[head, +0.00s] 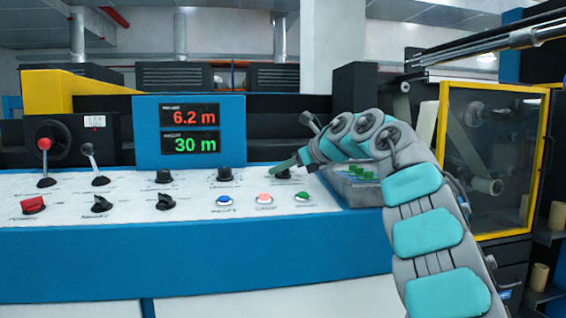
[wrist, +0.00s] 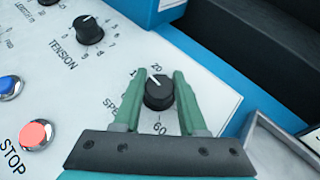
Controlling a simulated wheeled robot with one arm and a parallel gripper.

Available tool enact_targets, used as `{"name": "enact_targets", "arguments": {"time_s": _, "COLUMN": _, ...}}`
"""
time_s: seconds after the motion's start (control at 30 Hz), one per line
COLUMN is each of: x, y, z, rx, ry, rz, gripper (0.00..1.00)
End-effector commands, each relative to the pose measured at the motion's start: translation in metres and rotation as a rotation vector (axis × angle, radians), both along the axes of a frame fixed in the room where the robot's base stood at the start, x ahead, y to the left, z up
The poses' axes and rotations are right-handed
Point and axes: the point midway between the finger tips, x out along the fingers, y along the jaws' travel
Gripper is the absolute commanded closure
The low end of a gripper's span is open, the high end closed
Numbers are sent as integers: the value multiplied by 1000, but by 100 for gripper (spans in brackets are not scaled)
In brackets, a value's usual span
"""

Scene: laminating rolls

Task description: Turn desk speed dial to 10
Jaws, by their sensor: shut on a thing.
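The black speed dial (wrist: 158,94) sits between the two green fingers of my gripper (wrist: 160,76) in the wrist view. The fingers are shut on its sides. Its white pointer mark faces up and left, a little left of the printed 20. The 60 shows below the dial, and the speed label is partly hidden by the left finger. No 10 is readable. In the head view, my gripper (head: 292,166) reaches the right side of the white control panel (head: 120,210), and the speed dial (head: 284,173) is partly hidden behind a finger.
The tension dial (wrist: 88,30) stands up and left of the speed dial. The red stop button (wrist: 35,134) and a blue button (wrist: 8,86) lie left. A display (head: 190,130) reads 6.2 m and 30 m.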

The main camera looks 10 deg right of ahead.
Motion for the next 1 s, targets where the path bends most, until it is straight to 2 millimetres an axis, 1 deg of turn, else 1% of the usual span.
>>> {"name": "enact_targets", "arguments": {"time_s": 0.1, "x": 1, "y": -1, "z": 4, "rx": -7, "ry": -3, "rz": 43, "gripper": 100}}
{"name": "enact_targets", "arguments": {"time_s": 0.4, "x": 0, "y": 0, "z": 2, "rx": -21, "ry": -2, "rz": 112, "gripper": 100}}
{"name": "enact_targets", "arguments": {"time_s": 0.97, "x": 0, "y": 0, "z": 1, "rx": -22, "ry": -2, "rz": 128, "gripper": 100}}
{"name": "enact_targets", "arguments": {"time_s": 1.0, "x": 0, "y": 0, "z": 1, "rx": -22, "ry": -2, "rz": 128, "gripper": 56}}
